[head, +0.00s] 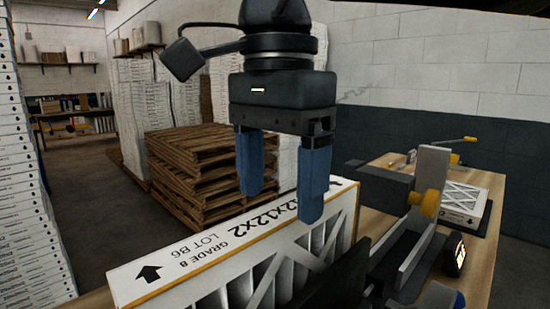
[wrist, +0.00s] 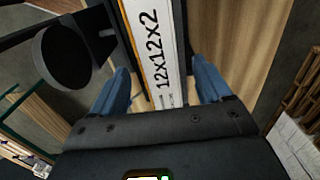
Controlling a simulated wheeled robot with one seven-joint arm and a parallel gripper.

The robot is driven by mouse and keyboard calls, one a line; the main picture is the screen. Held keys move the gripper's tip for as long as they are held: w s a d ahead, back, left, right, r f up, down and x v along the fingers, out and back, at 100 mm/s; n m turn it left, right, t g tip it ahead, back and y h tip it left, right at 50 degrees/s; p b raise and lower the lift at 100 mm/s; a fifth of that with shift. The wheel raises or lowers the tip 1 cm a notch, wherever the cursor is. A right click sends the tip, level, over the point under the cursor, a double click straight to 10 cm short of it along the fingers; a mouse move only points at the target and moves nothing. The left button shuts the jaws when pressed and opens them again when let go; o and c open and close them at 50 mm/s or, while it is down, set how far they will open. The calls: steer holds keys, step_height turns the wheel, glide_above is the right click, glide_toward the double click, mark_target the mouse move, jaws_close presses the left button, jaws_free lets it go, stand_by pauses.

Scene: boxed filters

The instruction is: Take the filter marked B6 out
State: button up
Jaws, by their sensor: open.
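The white cardboard-framed filter (head: 205,250) stands on edge at the front of the table, with pleats on its near face. Its top edge reads 12x12x2, GRADE 8 and LOT B6, with black arrows. My gripper (head: 280,207) is open above it, with one blue finger towards its far side and the other in front of its near side. In the wrist view the filter's top edge (wrist: 158,60) runs between the two open fingers (wrist: 162,90), with a gap on each side. I cannot tell whether the fingertips are below that edge.
A grey fixture with yellow knobs (head: 430,205) stands close to the filter's right. Another white filter (head: 462,203) lies on the wooden table (head: 484,278) further right. Wooden pallets (head: 195,165) and stacked white boxes (head: 25,200) stand behind and left.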

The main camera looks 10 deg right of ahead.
mark_target(284, 214)
steer(key=shift+f, duration=3.05)
steer(key=shift+c, duration=0.3)
steer(key=c, duration=1.1)
steer(key=shift+o, duration=0.2)
steer(key=shift+s, duration=0.1)
steer(key=shift+s+d+r, duration=0.15)
steer(key=shift+s, duration=0.15)
steer(key=o, duration=0.8)
